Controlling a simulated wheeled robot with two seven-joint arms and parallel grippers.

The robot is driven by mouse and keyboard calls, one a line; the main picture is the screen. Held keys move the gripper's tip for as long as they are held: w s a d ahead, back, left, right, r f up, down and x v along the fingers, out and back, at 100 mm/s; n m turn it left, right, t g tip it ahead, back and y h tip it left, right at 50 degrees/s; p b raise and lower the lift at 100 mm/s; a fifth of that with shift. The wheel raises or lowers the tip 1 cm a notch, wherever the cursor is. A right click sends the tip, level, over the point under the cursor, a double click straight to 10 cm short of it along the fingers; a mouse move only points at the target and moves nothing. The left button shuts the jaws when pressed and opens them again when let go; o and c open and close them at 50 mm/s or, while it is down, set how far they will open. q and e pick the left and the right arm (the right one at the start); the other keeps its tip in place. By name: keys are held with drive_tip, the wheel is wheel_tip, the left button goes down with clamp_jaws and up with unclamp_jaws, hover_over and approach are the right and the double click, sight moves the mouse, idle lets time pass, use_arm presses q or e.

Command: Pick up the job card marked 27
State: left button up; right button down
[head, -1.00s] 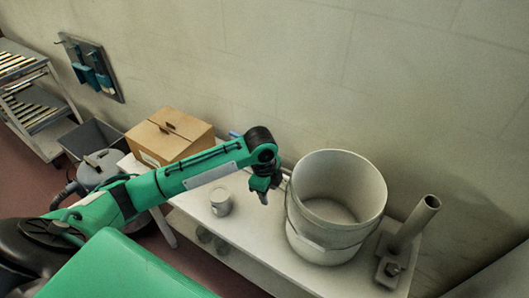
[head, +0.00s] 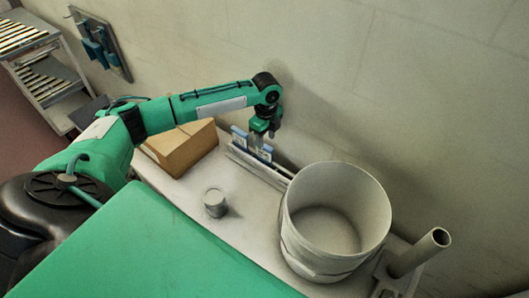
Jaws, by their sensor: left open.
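A low pale rack (head: 257,170) stands on the white table against the wall. At least two small blue-and-white cards stand upright in it: a left card (head: 238,134) and a right card (head: 266,155). Their markings are too small to read, so I cannot tell which is 27. My left gripper (head: 264,136) is open and points down just above the cards, partly hiding them. I cannot tell whether it touches a card. My right gripper is not in view.
On the white table (head: 190,192) are a cardboard box (head: 182,150) to the left, a small grey tin (head: 215,203) in front, a large pale bucket (head: 309,253) right of the rack, and an upright pipe on a base (head: 418,254). The wall is close behind.

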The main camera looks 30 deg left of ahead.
sight(264, 151)
use_arm(q)
drive_tip(key=shift+s+f+p, duration=0.15)
drive_tip(key=shift+f+p, duration=0.25)
drive_tip(key=shift+f, duration=0.5)
drive_tip(key=f, duration=0.1)
drive_tip(key=f+p, duration=0.1)
drive_tip(key=f, duration=0.1)
drive_tip(key=shift+s+f+p, duration=0.25)
drive_tip(key=shift+f+p, duration=0.05)
drive_tip(key=shift+f, duration=0.5)
drive_tip(key=c, duration=0.7)
clamp_jaws()
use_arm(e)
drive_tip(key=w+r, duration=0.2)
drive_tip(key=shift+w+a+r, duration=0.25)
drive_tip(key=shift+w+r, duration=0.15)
